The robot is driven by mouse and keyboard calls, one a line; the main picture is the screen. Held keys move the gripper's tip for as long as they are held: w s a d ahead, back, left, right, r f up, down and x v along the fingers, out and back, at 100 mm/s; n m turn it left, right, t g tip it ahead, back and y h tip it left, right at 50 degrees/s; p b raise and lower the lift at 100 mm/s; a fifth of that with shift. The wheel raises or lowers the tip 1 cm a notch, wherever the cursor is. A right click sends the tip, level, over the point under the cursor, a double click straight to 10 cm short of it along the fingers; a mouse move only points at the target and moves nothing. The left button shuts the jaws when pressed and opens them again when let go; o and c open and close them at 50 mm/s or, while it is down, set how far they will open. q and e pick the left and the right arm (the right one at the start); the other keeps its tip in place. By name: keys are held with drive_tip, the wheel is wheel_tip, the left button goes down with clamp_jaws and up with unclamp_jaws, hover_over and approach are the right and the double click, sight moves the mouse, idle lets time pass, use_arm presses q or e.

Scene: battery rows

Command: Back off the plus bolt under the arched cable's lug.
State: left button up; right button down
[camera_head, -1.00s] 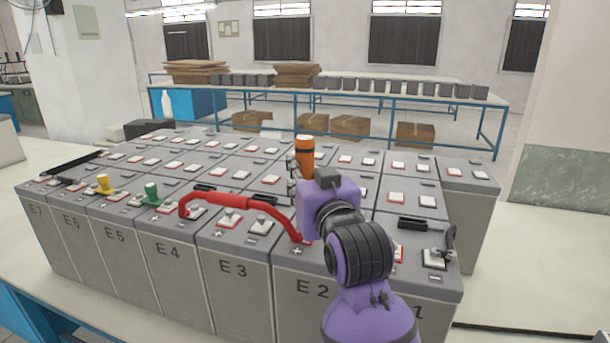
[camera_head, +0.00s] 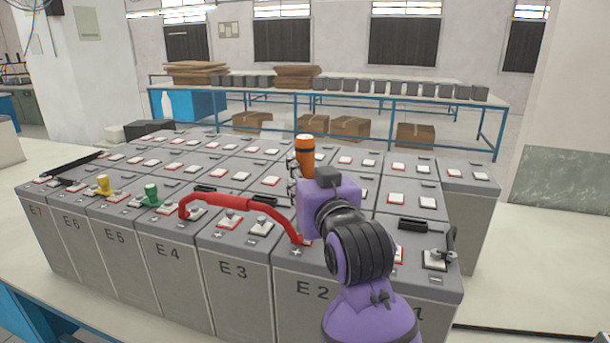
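The arched cable (camera_head: 232,202) is red and runs over the front row from block E4 to block E2. Its right-hand lug end (camera_head: 303,241) comes down by the plus mark on E2, close to my purple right wrist; the bolt there is not clearly visible. My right gripper (camera_head: 293,178) is beyond the wrist, its fingers mostly hidden. The tool's lower end is hidden. My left gripper is out of view.
Grey battery blocks (camera_head: 235,285) stand in tight rows, with pale terminals on top. Yellow (camera_head: 103,185) and green (camera_head: 152,195) caps stand at the left front. A black clamp-like piece (camera_head: 449,242) is at the right front. The bench (camera_head: 530,270) is bare at the right.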

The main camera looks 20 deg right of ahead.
sight(308, 152)
drive_tip(key=shift+f, duration=0.15)
drive_tip(key=shift+w+r, duration=0.1)
drive_tip(key=shift+r, duration=2.65)
